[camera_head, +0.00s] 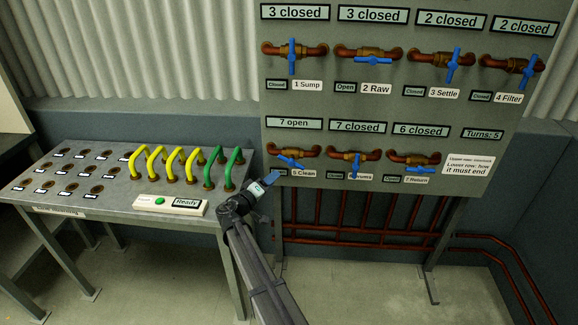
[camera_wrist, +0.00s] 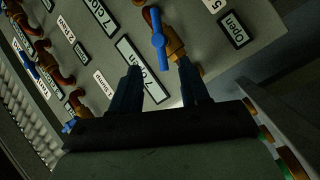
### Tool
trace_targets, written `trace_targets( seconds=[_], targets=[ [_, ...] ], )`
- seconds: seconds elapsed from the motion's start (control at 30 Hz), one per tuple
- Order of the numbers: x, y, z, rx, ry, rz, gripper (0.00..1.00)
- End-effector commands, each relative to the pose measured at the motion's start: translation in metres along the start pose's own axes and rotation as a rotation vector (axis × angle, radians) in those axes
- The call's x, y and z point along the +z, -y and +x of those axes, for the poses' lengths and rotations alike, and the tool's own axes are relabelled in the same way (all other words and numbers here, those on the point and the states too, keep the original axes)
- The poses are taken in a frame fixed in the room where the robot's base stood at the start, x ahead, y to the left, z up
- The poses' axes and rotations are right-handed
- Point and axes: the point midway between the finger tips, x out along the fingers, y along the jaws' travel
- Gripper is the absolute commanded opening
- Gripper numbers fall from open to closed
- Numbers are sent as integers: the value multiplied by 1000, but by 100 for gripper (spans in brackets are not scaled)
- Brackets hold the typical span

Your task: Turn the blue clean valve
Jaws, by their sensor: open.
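The clean valve, labelled 5 Clean, is at the left of the lower row on the grey panel. Its blue handle (camera_head: 291,162) sits on a brass and copper pipe fitting, tilted down to the right. In the wrist view the blue handle (camera_wrist: 159,40) shows beyond my fingertips, with an "Open" plate (camera_wrist: 235,28) nearby. My gripper (camera_head: 271,178) is just below and left of this valve, by the panel's lower left corner. In the wrist view my gripper (camera_wrist: 160,66) is open, its fingers apart and nothing between them. I cannot tell whether a finger touches the fitting.
The upper row holds several more valves. A metal table (camera_head: 75,205) with yellow and green handles (camera_head: 231,168) stands left of my arm. Red pipes run below the panel.

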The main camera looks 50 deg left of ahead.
Motion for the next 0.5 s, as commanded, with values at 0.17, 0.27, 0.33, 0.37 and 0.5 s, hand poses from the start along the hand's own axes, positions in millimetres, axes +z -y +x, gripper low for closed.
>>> trace_targets(
  seconds=[0.17,0.27,0.33,0.37,0.5],
  targets=[
    [-1,1,34,1,1,-1,45],
    [-1,1,52,1,1,-2,45],
    [-1,1,64,1,1,-2,45],
    [-1,1,69,1,1,-2,45],
    [-1,1,89,0,1,-2,45]
  ],
)
